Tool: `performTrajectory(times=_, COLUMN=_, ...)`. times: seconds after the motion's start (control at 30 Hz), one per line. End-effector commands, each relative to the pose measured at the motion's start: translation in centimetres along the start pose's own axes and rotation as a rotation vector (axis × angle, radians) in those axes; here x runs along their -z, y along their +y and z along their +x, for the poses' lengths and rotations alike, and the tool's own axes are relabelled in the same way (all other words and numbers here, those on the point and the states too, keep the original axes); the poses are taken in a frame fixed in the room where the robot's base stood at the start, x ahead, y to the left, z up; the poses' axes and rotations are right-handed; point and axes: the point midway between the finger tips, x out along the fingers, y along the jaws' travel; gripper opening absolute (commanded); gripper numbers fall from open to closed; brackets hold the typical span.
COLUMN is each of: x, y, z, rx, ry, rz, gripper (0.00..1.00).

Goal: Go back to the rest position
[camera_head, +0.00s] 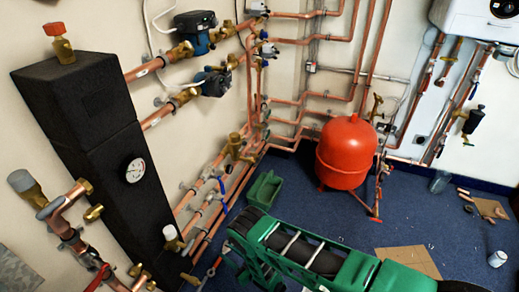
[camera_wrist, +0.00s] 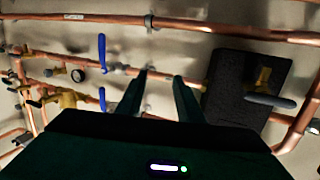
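My gripper (camera_wrist: 160,78) shows in the wrist view with its two dark green fingers apart and nothing visible between them. The fingers point toward a wall with copper pipes (camera_wrist: 222,34). Two blue valve handles (camera_wrist: 102,52) are left of the fingers, and a black insulated block (camera_wrist: 245,88) is to their right. In the head view my green arm reaches in from the bottom right toward the pipes at the lower left. Its fingertips cannot be made out clearly there.
A red tank (camera_head: 345,152) stands on the blue floor (camera_head: 330,215). A green bin (camera_head: 265,188) is near the wall pipes. A black block with a gauge (camera_head: 134,170) is at the left. Cardboard (camera_head: 408,260) and a white can (camera_head: 497,258) lie at right. A white boiler (camera_head: 480,18) hangs upper right.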

Motion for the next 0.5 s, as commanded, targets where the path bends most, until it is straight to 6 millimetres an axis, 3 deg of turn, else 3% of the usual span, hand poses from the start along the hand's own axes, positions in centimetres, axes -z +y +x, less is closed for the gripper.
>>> performTrajectory(times=0.17, x=3.6, y=4.3, z=2.7, rx=-0.081, ry=-0.05, rz=-0.01, gripper=0.33)
performTrajectory(times=0.3, x=7.6, y=9.4, z=4.4, rx=-0.175, ry=-0.116, rz=-0.014, gripper=0.33)
performTrajectory(times=0.5, x=13.6, y=17.1, z=5.0, rx=-0.312, ry=-0.22, rz=-0.007, gripper=0.33)
